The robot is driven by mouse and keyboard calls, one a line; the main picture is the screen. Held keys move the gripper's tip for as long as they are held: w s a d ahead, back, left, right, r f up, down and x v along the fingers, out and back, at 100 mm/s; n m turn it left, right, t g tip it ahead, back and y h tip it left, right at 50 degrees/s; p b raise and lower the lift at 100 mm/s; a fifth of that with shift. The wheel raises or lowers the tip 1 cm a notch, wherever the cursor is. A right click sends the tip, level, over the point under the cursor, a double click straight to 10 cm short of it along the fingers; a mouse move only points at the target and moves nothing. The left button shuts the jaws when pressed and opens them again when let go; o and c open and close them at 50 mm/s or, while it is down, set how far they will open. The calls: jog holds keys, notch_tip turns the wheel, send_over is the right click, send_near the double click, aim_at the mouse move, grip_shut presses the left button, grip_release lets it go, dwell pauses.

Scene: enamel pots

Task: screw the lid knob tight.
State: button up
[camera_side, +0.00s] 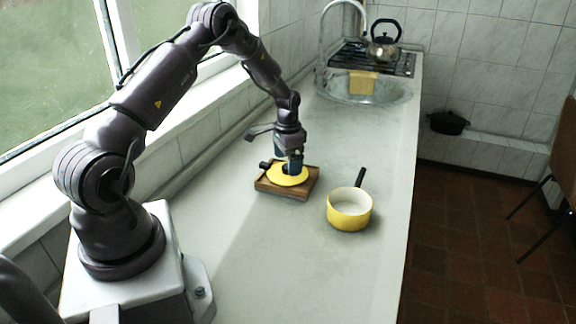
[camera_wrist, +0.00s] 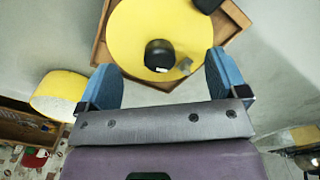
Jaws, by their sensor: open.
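The yellow lid (camera_side: 288,180) lies on a square wooden board (camera_side: 267,188) on the counter. In the wrist view the lid (camera_wrist: 135,30) fills the top middle, with the board's edge (camera_wrist: 100,48) around it. The black knob (camera_wrist: 159,54) stands on the lid, with a small grey piece beside it. My gripper (camera_side: 291,168) is over the lid. In the wrist view my gripper (camera_wrist: 162,66) is open, one blue finger on each side of the knob, with gaps between. Whether the fingertips are level with the knob is unclear. The knob's thread is hidden.
A yellow pot (camera_side: 349,215) with a dark handle stands right of the board, near the counter's front edge. A second black object (camera_wrist: 207,4) lies at the lid's rim. The sink (camera_side: 365,90) and a kettle (camera_side: 383,48) on the stove are farther back.

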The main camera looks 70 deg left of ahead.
jog(key=n, duration=0.4)
jog(key=shift+n, duration=0.3)
jog(key=n, duration=0.4)
jog(key=shift+n, duration=0.3)
jog(key=n, duration=0.4)
jog(key=shift+n, duration=0.3)
jog(key=n, duration=0.4)
jog(key=shift+f, duration=0.7)
jog(key=c, duration=1.3)
